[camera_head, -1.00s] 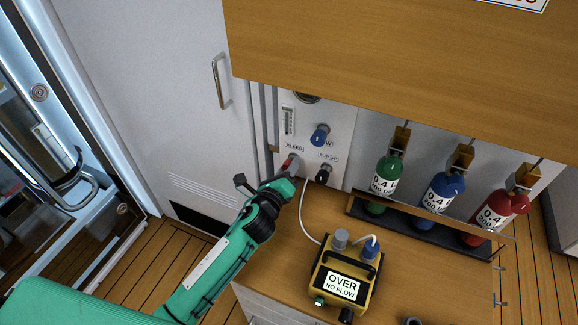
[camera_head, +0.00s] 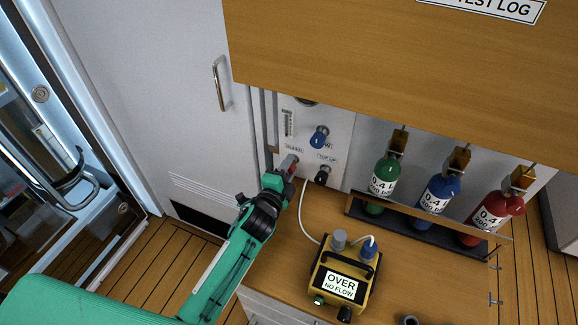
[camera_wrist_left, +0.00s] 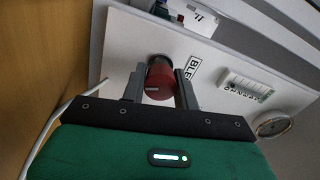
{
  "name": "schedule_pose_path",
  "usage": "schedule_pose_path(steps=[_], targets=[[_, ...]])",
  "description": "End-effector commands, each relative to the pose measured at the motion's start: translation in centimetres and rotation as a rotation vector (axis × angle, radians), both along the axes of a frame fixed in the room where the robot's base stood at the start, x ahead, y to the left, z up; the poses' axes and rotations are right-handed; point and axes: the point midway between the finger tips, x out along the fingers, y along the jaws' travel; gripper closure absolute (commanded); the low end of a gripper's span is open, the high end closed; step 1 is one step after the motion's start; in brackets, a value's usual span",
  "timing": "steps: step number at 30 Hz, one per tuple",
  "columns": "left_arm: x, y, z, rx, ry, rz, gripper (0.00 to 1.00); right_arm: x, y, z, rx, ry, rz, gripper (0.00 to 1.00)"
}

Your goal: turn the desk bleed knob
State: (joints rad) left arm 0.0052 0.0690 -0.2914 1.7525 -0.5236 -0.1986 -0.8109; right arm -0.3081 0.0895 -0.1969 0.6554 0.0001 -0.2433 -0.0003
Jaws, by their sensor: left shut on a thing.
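The bleed knob (camera_wrist_left: 160,80) is a red round knob on the white panel, beside a label that reads partly "BLE" in the left wrist view. In the head view the red knob (camera_head: 289,163) shows only in part at the tip of my left gripper (camera_head: 288,171). My left gripper (camera_wrist_left: 160,88) has one finger on each side of the knob and is shut on it. My right gripper is not in view.
The panel (camera_head: 334,113) also has a blue knob (camera_head: 319,138), a black knob (camera_head: 322,176) and a gauge. Green (camera_head: 384,182), blue (camera_head: 440,192) and red (camera_head: 490,216) bottles stand in a rack to the right.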

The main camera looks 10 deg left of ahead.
Motion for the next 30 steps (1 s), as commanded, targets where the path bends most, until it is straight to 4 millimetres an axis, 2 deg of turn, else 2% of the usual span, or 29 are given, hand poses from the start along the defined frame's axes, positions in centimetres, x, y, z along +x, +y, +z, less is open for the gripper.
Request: schedule_pose_path(steps=[4, 8, 15, 20, 30], targets=[[0.0, 0.0, 0.0, -0.138, 0.031, 0.001, 0.93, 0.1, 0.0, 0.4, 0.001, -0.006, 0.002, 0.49], [-0.1, 0.0, 0.0, -0.251, 0.054, 0.002, 0.93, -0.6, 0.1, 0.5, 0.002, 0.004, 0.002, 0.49], [-0.1, 0.0, 0.0, -0.431, 0.089, 0.001, 0.93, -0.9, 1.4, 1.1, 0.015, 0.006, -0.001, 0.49], [-0.1, 0.0, -0.1, -0.516, 0.106, 0.002, 0.93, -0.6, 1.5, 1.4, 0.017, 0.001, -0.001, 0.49], [-0.1, 0.1, -0.2, -0.599, 0.122, 0.002, 0.93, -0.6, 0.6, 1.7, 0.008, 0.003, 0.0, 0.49]])
